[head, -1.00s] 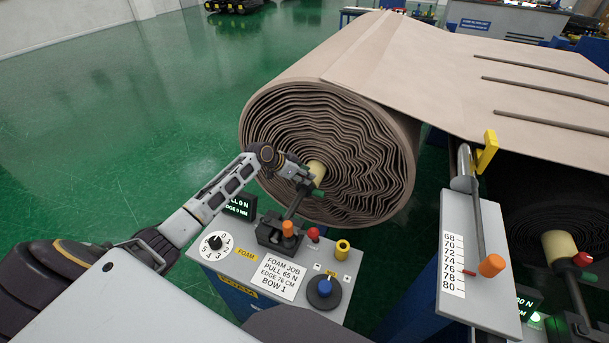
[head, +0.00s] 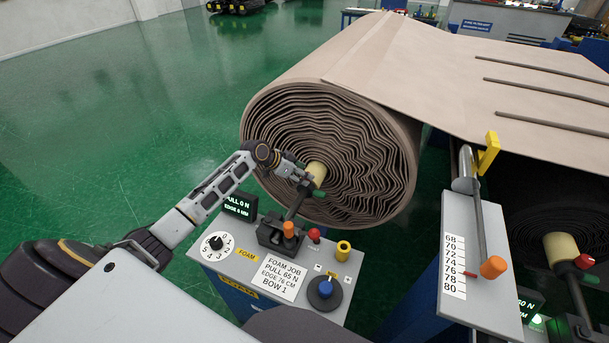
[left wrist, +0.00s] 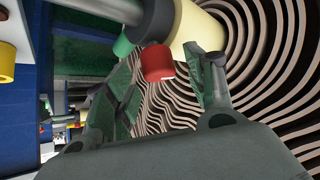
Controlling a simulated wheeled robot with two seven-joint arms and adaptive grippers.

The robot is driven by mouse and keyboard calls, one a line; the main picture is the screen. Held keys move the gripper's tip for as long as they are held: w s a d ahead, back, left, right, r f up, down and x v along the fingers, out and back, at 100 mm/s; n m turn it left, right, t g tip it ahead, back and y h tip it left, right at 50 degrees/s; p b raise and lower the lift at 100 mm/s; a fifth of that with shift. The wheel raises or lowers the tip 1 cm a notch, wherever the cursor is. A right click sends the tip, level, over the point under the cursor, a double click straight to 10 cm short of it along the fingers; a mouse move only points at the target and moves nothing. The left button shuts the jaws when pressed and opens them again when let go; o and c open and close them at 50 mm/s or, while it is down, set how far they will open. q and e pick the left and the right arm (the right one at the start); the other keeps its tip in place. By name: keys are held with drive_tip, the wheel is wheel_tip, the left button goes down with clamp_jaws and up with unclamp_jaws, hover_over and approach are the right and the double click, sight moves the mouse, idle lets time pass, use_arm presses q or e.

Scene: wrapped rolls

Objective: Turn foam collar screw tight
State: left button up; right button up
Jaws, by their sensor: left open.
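The foam roll (head: 335,150) is a big brown spiral of wavy layers around a cream core (head: 317,170). In the left wrist view the core (left wrist: 192,28) meets a black collar (left wrist: 152,22) on a grey shaft. A red screw head (left wrist: 157,63) sticks out of the collar, with a green piece (left wrist: 122,45) beside it. My left gripper (left wrist: 160,72) is open, one finger on each side of the red screw; I cannot tell whether they touch it. In the head view my left gripper (head: 298,178) is at the core's near end and the screw is hidden. My right gripper is not in view.
At right stand a scale plate (head: 480,300) and a second core (head: 561,247) with a red knob (head: 584,261).

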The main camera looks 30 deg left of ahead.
use_arm(q)
drive_tip(key=v, duration=0.9)
drive_tip(key=shift+s+a+r, duration=0.2)
drive_tip(key=shift+s, duration=0.05)
